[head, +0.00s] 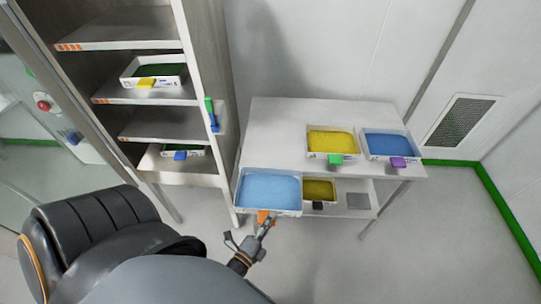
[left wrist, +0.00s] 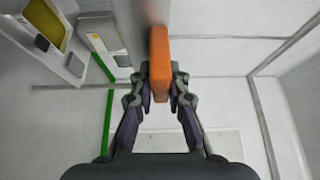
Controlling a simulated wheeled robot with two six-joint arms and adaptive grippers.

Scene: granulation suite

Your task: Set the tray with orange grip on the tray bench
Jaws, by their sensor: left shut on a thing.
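The tray with orange grip (head: 268,207) is white with light blue contents. In the head view it is in front of the left part of the tray bench (head: 270,130), covering its front left corner. My left gripper (head: 264,226) is shut on the orange grip at the tray's near side. The grip (left wrist: 160,62) also shows in the left wrist view, between the two fingers (left wrist: 160,88). The tray looks clear of the bench top, but the exact gap cannot be told. My right gripper is not in view.
On the bench top, a yellow-filled tray with green grip (head: 336,159) and a blue-filled tray with purple grip (head: 398,162) stand at the right. The top's left part is bare. A tray with black grip (head: 318,206) sits on the lower shelf. A rack (head: 205,60) stands left.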

